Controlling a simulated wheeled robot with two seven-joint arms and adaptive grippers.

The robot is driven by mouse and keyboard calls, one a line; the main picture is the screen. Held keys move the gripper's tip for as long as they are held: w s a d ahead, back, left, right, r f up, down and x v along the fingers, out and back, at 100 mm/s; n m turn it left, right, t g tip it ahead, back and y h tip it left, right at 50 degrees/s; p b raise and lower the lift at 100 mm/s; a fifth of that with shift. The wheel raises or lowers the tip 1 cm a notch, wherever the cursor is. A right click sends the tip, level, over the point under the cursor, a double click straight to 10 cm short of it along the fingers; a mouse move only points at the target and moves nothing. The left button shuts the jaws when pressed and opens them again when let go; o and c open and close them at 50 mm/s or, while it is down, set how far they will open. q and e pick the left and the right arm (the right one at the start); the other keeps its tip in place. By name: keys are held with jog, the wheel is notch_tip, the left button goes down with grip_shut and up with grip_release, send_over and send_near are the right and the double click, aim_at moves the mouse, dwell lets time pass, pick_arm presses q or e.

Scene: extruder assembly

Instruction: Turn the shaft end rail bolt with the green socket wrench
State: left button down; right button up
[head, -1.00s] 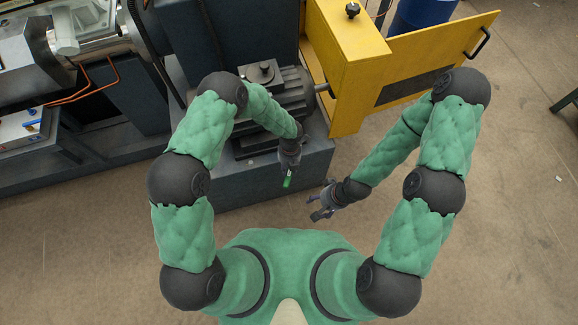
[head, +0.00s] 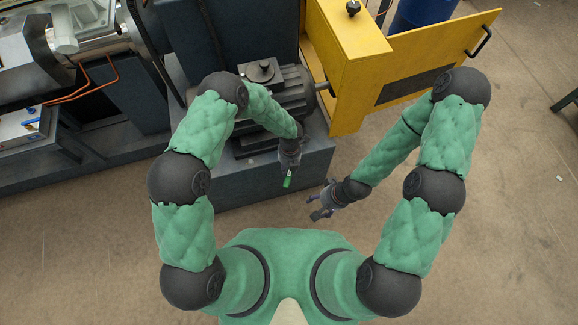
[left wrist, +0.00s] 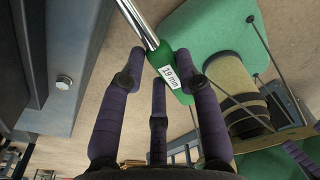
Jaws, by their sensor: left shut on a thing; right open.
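The green socket wrench (head: 288,180) hangs at my left gripper (head: 289,160) in the head view, in front of the grey motor base. In the left wrist view its green handle (left wrist: 172,72), marked 19 mm, lies between the purple fingers of my left gripper (left wrist: 165,75). Its bright metal shaft runs up out of the picture, so the socket end is hidden. A hex bolt head (left wrist: 63,82) sits on a blue-grey rail (left wrist: 40,45) at left, apart from the wrench. I cannot tell whether it is the shaft end rail bolt. My right gripper (head: 320,206) is open and empty.
A dark motor (head: 285,95) stands on a grey base (head: 235,190). A yellow guard box (head: 345,50) with an opened panel (head: 440,55) is behind at right. A lathe-like machine (head: 25,70) is at far left. The floor around my right gripper is clear.

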pick_arm(q)
jog(key=shift+f+b, duration=0.6)
jog(key=shift+f, duration=0.25)
jog(key=w+d+n+b, duration=0.2)
jog(key=w+d+n, duration=0.1)
jog(key=n, duration=0.3)
jog(key=w+d+n+h+b, duration=0.1)
jog(key=w+d+n+b, duration=0.2)
jog(key=d+n, duration=0.3)
jog(key=w+d+n+t+b, duration=0.1)
jog(key=w+d+n+b, duration=0.1)
jog(key=d+n, duration=0.3)
jog(key=shift+w+d+n+b, duration=0.1)
jog(key=shift+w+n+b, duration=0.45)
jog(key=shift+n, duration=0.85)
dwell(0.5)
